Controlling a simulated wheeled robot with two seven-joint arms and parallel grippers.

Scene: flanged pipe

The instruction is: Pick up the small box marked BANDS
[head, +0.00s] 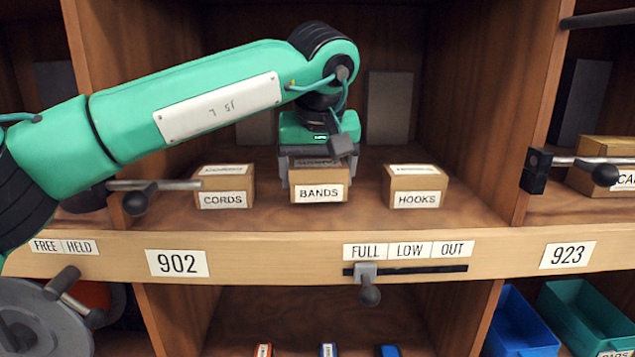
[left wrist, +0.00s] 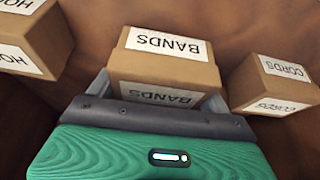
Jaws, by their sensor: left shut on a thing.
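The small cardboard box marked BANDS (head: 319,193) is in the middle of the wooden shelf bay, with white labels on its front and top. It also shows in the left wrist view (left wrist: 165,62), between my fingers. My left gripper (head: 318,182) comes from above and behind and is shut on the box, one finger at each side. The box appears at shelf level; I cannot tell whether it touches the shelf. My right gripper is not in view.
A box marked CORDS (head: 224,187) stands to the left and a box marked HOOKS (head: 415,187) to the right, with gaps between. The shelf's front edge (head: 300,247) carries labels and a slider knob (head: 369,291). A metal lever (head: 155,187) sticks in at left.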

